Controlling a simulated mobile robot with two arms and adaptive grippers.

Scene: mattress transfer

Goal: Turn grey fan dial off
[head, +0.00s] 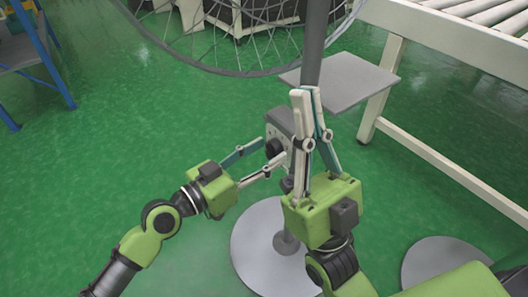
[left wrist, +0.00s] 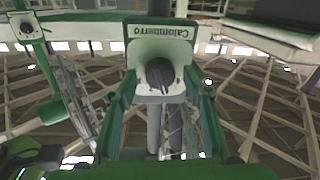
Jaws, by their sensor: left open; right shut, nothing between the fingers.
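The grey fan's control box (head: 281,120) is on a dark pole in the middle of the head view, with a round black dial (head: 274,148) facing left. My left gripper (head: 271,154) is open, with its fingertips at either side of the dial. In the left wrist view the dial (left wrist: 160,75) sits on a pale plate between the open fingers; I cannot tell whether they touch it. My right gripper (head: 305,93) is shut and empty, pointing up in front of the pole and hiding part of the box.
The fan's wire cage (head: 240,70) is above, and its round grey base (head: 255,240) is on the green floor. A grey plate (head: 345,80) is behind the pole, and a roller conveyor (head: 450,30) is at right. A second dark knob (left wrist: 27,28) shows in the left wrist view.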

